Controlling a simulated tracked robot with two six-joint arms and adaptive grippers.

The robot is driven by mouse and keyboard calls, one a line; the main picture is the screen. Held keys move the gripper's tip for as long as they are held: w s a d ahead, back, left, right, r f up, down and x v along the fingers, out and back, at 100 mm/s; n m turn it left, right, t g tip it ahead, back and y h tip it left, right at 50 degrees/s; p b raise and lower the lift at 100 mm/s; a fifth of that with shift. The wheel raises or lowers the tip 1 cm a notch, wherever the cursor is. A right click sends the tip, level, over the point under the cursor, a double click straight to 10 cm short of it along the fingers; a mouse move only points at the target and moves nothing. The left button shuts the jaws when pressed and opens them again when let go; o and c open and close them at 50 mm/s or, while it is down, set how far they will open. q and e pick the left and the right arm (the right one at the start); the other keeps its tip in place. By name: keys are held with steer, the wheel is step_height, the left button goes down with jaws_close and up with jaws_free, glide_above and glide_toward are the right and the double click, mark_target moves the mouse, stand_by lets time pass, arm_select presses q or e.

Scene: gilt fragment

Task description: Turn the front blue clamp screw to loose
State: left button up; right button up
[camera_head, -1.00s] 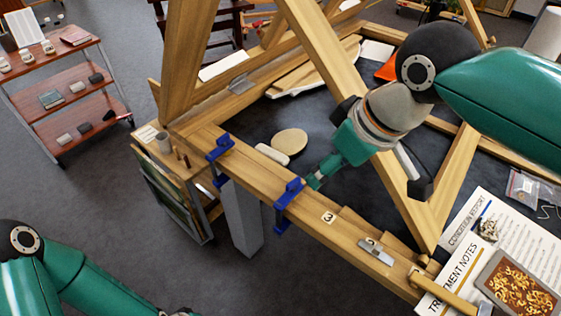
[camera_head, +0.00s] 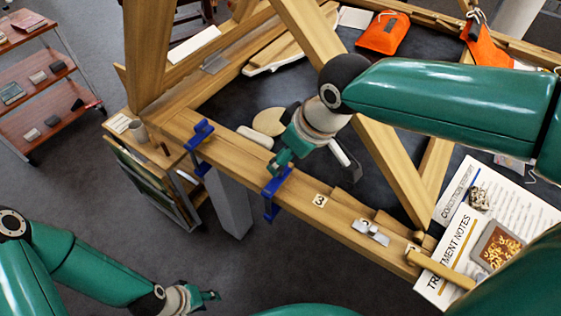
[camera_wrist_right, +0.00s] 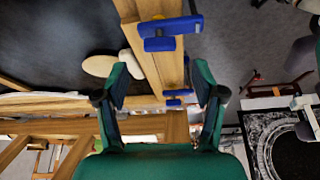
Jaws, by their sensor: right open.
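Two blue clamps sit on the long wooden beam in the head view. The nearer blue clamp (camera_head: 277,181) is beside my right gripper (camera_head: 277,163); the farther blue clamp (camera_head: 200,134) is up and to the left. In the right wrist view, one blue clamp (camera_wrist_right: 170,34) looks large above the open fingers of my right gripper (camera_wrist_right: 160,84), and a smaller blue clamp (camera_wrist_right: 174,98) shows between them. The fingers hold nothing, and I cannot tell whether they touch a clamp. My left gripper (camera_head: 207,297) is low at the left, away from the beam; its opening is unclear.
The wooden beam (camera_head: 335,220) carries a number tag (camera_head: 319,201) and a metal piece (camera_head: 371,233). Slanted timbers (camera_head: 395,170) stand close to my right arm. Papers (camera_head: 450,260) lie at the right, and a red-brown shelf cart (camera_head: 45,120) stands at the left.

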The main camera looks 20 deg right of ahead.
steer(key=shift+x, duration=2.6)
steer(key=c, duration=1.1)
steer(key=shift+n+y, duration=0.3)
steer(key=shift+n, duration=0.5)
steer(key=shift+c, duration=0.2)
steer(key=o, duration=1.1)
steer(key=shift+o, duration=0.2)
steer(key=v, duration=1.2)
steer(key=shift+w, duration=0.25)
